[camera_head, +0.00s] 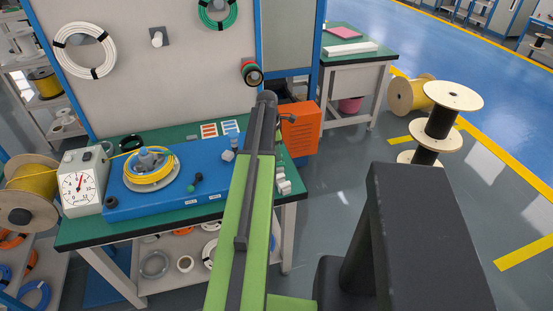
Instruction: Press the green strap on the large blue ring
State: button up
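A blue ring-shaped coil (35,295) lies at the lower left corner, low on the rack beside the bench, partly cut off by the picture's edge. I cannot make out a green strap on it. My green and black arm rises through the middle of the view, and its far end lies in front of the bench and the grey board. My gripper's fingers do not show, so I cannot see whether they are open or hold anything. The arm's visible end is well to the upper right of the blue coil.
A green-topped bench (92,236) carries a blue machine (130,210) with a yellow coil (150,167) and a dial gauge (80,186). White (84,50) and green (218,10) coils hang on the board. An orange cabinet (299,130) and spools (439,115) stand right. Floor between is clear.

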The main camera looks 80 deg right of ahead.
grip_shut()
notch_tip(320, 180, up, 8)
jog(key=p, duration=0.8)
jog(key=shift+s, duration=0.1)
dwell(0.4)
